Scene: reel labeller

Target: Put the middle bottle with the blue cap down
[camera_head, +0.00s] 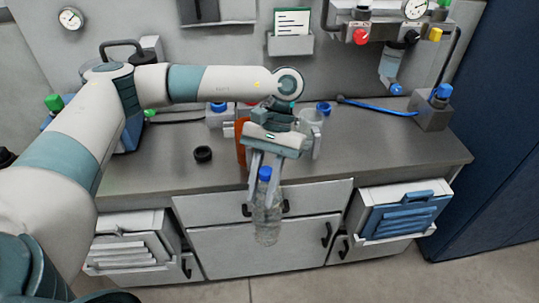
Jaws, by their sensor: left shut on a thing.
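The clear bottle with the blue cap (267,222) hangs upright in my left gripper (264,180). The gripper is shut on it near the cap. In the picture the bottle overlaps the drawer fronts below the grey counter (370,160), in front of the counter's front edge. Nothing shows touching the bottle's base. My left arm comes in from the left and reaches across above the counter. My right gripper is not in the view.
Behind the gripper stand an orange-brown bottle (242,142), partly hidden, and a clear jug (312,128). A black ring (202,154) lies on the counter to the left. A blue hose (375,107) lies at the back right. The counter's right front is clear.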

